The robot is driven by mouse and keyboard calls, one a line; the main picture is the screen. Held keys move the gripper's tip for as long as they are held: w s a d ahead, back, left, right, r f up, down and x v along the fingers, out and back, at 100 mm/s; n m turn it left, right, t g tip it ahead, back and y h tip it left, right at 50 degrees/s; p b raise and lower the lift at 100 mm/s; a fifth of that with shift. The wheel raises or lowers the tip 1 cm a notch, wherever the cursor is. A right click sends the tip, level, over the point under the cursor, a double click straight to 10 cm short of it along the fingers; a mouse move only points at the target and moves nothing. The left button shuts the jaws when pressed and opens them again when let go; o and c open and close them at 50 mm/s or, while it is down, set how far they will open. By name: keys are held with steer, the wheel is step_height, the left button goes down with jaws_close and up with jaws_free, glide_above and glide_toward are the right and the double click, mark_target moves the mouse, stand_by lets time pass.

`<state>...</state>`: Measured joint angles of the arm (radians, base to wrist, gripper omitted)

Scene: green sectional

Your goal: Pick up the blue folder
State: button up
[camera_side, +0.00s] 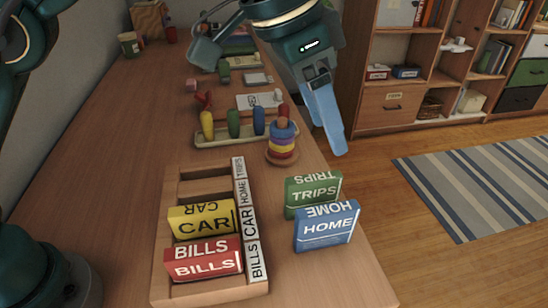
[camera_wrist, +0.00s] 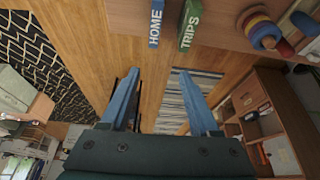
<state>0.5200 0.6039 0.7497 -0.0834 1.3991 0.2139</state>
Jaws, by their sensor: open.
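The blue folder (camera_side: 327,227), marked HOME, stands on the wooden table near its right edge. In the wrist view the blue folder (camera_wrist: 156,24) is at the top. The green folder (camera_side: 313,194), marked TRIPS, stands just behind it. My gripper (camera_side: 338,150) is above and beyond the folders, past the table's right edge in the side view. Its blue fingers (camera_wrist: 157,88) are spread with nothing between them. The gripper is apart from both folders.
A wooden sorter (camera_side: 165,262) with labelled slots holds a yellow CAR folder (camera_side: 203,221) and a red BILLS folder (camera_side: 204,261). A ring stacker (camera_side: 282,141) and a peg toy (camera_side: 206,142) stand farther back. The table's front right corner is clear.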

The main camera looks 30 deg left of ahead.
mark_target(323, 210)
steer(key=shift+m, duration=0.3)
steer(key=f, duration=0.5)
steer(key=d+f, duration=0.1)
steer(key=f, duration=0.9)
steer(key=shift+d+f, duration=0.2)
steer(key=shift+d, duration=0.2)
steer(key=shift+x, duration=2.8)
jaws_close()
